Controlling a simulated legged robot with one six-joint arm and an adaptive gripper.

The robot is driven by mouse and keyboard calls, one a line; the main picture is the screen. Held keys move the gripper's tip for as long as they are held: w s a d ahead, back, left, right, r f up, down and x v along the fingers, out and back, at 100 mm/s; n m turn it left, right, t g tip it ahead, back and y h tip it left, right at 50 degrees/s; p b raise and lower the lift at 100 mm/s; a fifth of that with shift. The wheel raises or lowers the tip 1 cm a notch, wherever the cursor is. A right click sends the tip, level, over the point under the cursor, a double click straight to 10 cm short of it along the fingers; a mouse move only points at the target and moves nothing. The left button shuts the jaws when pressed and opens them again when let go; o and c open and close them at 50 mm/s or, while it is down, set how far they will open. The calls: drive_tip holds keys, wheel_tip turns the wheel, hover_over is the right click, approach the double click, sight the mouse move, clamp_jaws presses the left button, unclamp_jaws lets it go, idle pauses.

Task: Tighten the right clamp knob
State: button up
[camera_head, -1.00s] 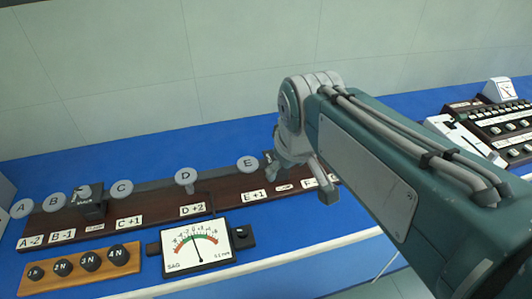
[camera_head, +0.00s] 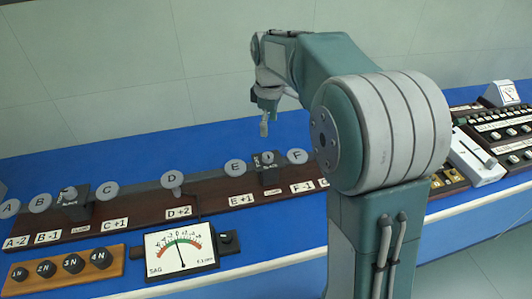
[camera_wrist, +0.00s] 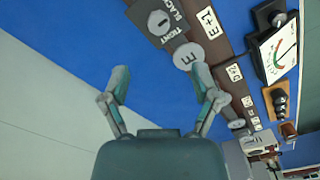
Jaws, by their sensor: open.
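The right clamp (camera_head: 268,171) is a dark block with a grey knob (camera_head: 267,157) on the brown rail, between discs E and F. In the wrist view its knob (camera_wrist: 159,21) is at the top, beside a label reading TIGHT and SLACK. My gripper (camera_head: 264,122) is above and behind the rail in the head view, apart from the knob. In the wrist view its two fingers (camera_wrist: 160,82) are spread with nothing between them, over blue bench. The left clamp (camera_head: 73,205) sits between discs B and C.
A dial gauge (camera_head: 181,250) stands in front of the rail, with its needle near the middle. A wooden block with several black knobs (camera_head: 67,271) is at front left. Disc E (camera_head: 235,168) and disc F (camera_head: 297,156) flank the right clamp. Other instruments (camera_head: 500,130) stand at right.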

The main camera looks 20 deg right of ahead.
sight(267, 155)
drive_tip(key=f, duration=1)
drive_tip(key=shift+w+f, duration=0.1)
drive_tip(key=shift+w, duration=0.2)
drive_tip(key=shift+d+f, duration=0.15)
drive_tip(key=shift+f, duration=0.4)
drive_tip(key=shift+a, duration=0.35)
drive_tip(key=c, duration=1)
clamp_jaws()
